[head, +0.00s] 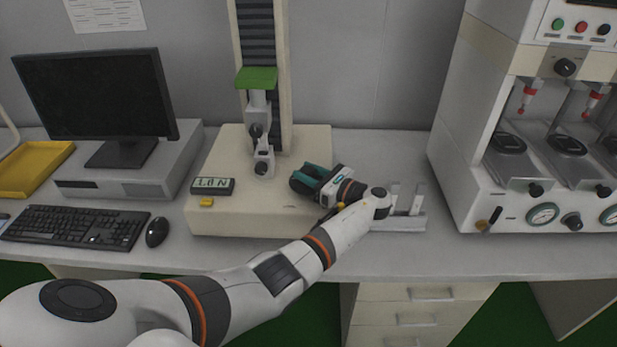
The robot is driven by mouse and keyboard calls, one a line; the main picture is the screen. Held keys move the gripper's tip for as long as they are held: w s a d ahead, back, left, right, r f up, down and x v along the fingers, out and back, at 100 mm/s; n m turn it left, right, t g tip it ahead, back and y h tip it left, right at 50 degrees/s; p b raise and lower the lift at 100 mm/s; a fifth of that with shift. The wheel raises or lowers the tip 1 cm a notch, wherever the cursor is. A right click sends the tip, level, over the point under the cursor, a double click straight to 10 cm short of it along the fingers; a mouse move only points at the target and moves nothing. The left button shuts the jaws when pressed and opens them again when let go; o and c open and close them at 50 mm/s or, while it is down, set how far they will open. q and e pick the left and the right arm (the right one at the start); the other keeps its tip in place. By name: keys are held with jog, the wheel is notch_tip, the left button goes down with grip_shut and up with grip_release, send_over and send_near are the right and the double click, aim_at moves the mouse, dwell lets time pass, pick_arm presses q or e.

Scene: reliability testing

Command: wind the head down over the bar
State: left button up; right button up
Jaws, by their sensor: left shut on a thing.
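The test machine's green head (256,78) sits on the upright column. A grey grip (257,115) hangs below it, above a lower metal fitting (263,162) on the beige base (235,160). I cannot make out a separate bar there. My left gripper (306,178), with teal and black parts, is over the right part of the base, to the right of the lower fitting. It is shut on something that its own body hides. A small black and yellow part shows just below my wrist. My right gripper is not in view.
A readout (212,186) showing about 1.0 N and a yellow block (206,202) are at the base's left. A grey bracket with two uprights (400,222) is right of the base. A monitor (95,95), keyboard (75,225) and white machine (465,150) flank it.

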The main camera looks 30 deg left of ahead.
pick_arm(q)
jog(key=shift+r+g, duration=0.1)
jog(key=shift+g, duration=0.2)
jog(key=o, duration=1)
jog(key=shift+c, duration=0.2)
jog(key=d+b, duration=0.2)
jog(key=d, duration=1)
jog(key=shift+s, duration=0.15)
